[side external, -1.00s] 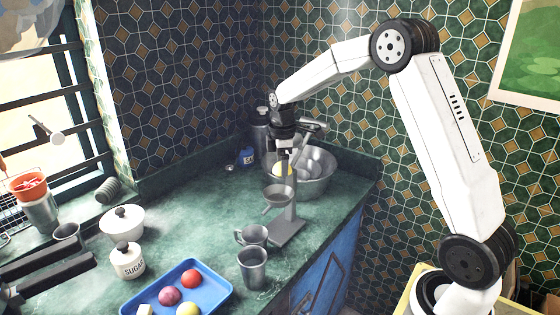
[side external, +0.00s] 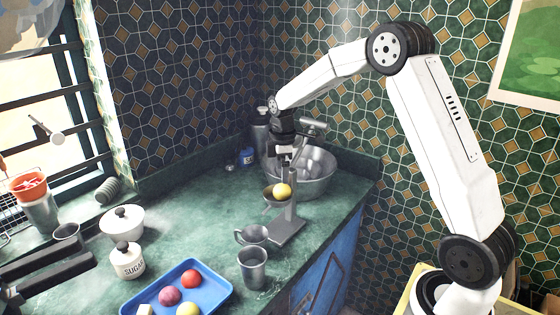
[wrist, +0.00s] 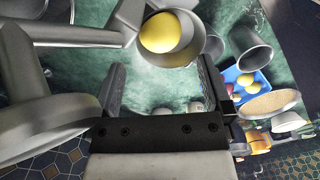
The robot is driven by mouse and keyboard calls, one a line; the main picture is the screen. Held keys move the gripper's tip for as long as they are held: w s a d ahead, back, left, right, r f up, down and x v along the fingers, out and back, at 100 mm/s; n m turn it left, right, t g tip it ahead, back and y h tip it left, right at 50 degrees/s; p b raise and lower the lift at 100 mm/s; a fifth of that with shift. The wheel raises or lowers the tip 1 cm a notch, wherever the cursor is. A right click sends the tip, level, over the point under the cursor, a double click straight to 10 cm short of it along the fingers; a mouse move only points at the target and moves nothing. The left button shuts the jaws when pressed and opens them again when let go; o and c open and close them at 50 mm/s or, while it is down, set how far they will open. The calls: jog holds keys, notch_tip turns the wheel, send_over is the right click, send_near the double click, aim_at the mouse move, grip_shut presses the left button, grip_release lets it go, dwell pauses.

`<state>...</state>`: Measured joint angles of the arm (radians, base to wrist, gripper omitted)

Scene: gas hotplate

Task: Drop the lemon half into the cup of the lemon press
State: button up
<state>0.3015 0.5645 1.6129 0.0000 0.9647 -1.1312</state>
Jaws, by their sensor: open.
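The yellow lemon half (side external: 282,190) sits in the cup (side external: 268,197) of the grey metal lemon press (side external: 290,218). In the wrist view the lemon half (wrist: 160,32) also lies within the round cup (wrist: 182,60), and part of the cup is hidden behind it. My gripper (side external: 285,158) is just above the cup, apart from the lemon half. In the wrist view my gripper (wrist: 163,85) has its two fingers spread with nothing between them.
A large metal bowl (side external: 318,182) stands right behind the press. A metal jug (side external: 251,236) and a metal cup (side external: 253,270) stand in front of it. A blue tray (side external: 215,291) with several round items is at the front. The counter left of the press is clear.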

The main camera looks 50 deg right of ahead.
notch_tip(320, 180, up, 8)
dwell(0.6)
jog(key=shift+f, duration=0.15)
jog(key=s+a+f+m+t, duration=0.1)
jog(key=s+a+f+m, duration=0.3)
jog(key=s+a, duration=0.3)
jog(key=s+a+f+m+t, duration=0.1)
jog(key=s+a+f+m, duration=0.4)
jog(key=s, duration=0.7)
jog(key=a+f, duration=0.1)
jog(key=a, duration=0.1)
jog(key=shift+a+f+m+t, duration=0.3)
jog(key=shift+f, duration=0.05)
